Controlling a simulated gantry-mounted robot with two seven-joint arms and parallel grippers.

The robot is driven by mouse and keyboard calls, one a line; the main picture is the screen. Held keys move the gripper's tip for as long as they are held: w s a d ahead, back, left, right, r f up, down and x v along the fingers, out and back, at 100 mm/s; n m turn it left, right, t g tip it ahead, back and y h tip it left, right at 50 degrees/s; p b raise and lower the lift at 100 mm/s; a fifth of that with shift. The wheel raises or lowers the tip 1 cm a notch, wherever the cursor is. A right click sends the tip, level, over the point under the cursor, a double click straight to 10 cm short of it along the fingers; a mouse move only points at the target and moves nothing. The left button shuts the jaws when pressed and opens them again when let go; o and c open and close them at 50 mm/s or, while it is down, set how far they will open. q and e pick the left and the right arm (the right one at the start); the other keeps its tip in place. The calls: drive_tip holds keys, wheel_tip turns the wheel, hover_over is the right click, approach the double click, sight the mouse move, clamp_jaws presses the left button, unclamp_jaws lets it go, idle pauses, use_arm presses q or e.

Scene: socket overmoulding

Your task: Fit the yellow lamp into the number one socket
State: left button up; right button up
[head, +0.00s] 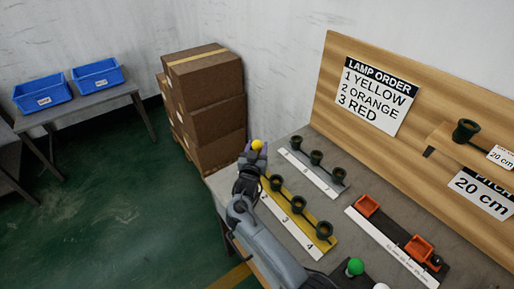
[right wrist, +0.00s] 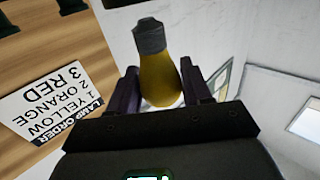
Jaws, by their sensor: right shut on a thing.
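The yellow lamp (head: 257,145) is held up in my right gripper (head: 250,154) near the far-left end of the yellow socket strip (head: 268,208). In the right wrist view the yellow lamp (right wrist: 160,80) sits between both fingers (right wrist: 158,67), its grey base pointing away from the palm. Three dark sockets show on the strip: the number two socket (head: 276,182), the number three socket (head: 298,204) and the number four socket (head: 323,230). The number one socket cannot be seen; my right gripper and arm cover that end. My left gripper is not in view.
A white strip with sockets (head: 316,157) lies behind the yellow one. Orange trays (head: 418,248) stand on the right. A green lamp (head: 355,266) is at the front. A wooden board with a lamp order sign (head: 378,90) stands behind. Stacked boxes (head: 215,125) stand beyond the table.

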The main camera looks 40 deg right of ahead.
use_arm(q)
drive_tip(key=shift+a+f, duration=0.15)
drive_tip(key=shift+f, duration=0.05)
use_arm(e)
drive_tip(key=shift+f, duration=0.3)
use_arm(q)
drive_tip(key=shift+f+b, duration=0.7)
drive_tip(key=shift+b, duration=0.15)
use_arm(e)
drive_tip(key=shift+f, duration=1)
drive_tip(key=o, duration=1.1)
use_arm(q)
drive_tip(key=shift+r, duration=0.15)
use_arm(e)
drive_tip(key=shift+s+a+r, duration=0.1)
drive_tip(key=shift+a, duration=0.05)
